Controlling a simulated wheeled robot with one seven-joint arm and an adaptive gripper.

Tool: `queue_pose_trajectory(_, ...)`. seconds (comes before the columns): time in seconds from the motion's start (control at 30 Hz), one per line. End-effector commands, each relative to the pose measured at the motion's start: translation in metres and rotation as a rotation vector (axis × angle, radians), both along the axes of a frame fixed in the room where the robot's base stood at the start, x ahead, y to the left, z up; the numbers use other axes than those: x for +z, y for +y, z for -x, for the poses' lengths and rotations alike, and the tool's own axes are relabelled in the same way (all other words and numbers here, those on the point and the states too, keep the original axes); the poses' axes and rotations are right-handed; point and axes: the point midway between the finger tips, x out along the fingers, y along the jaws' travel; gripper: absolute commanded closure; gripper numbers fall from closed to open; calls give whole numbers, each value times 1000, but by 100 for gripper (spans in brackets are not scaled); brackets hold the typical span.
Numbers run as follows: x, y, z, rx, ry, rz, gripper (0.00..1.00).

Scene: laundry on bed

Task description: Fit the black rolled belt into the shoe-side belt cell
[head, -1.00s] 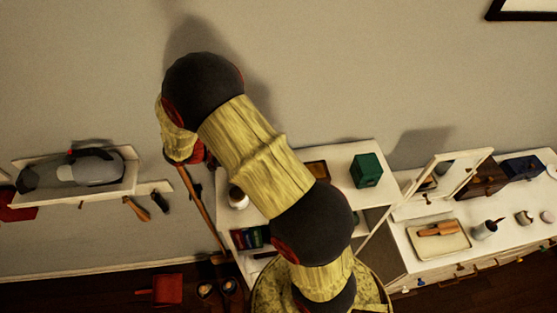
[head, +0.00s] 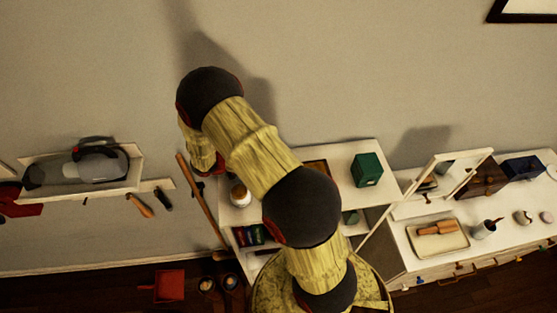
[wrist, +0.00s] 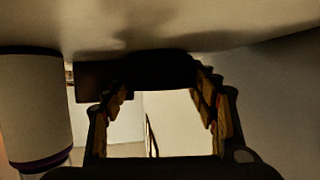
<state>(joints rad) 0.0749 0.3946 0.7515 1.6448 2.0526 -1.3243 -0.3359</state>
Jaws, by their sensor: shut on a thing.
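My gripper (wrist: 160,85) shows in the wrist view with a finger on each side. A very dark, shapeless mass, likely the black rolled belt (wrist: 160,68), spans the far end between the fingertips; its outline blends into shadow. In the head view my arm hides the gripper and whatever it holds. The white shelf unit (head: 345,152) stands below and right of my wrist. A lower opening there holds dark red, blue and green items (head: 250,235). I cannot make out which cell is the shoe-side belt cell. Shoes (head: 230,282) stand on the floor by the unit.
A white jar (head: 239,195) stands on the unit close to my wrist; a pale cylinder with a purple band (wrist: 35,115) is left of the fingers. A green box (head: 366,169) is on top. A wooden stick (head: 200,200) leans at left. A red dustpan (head: 168,286) is on the floor.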

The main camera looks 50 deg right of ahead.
Motion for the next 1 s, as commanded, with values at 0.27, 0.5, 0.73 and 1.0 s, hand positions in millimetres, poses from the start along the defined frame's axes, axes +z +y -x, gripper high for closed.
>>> queue_pose_trajectory(0.27,-3,0,0,0,1,0,35)
queue_pose_trajectory(0.5,-3,0,0,0,0,0,23)
queue_pose_trajectory(0.73,-3,0,0,0,0,0,23)
queue_pose_trajectory(1.0,7,18,-10,4,-3,-1,23)
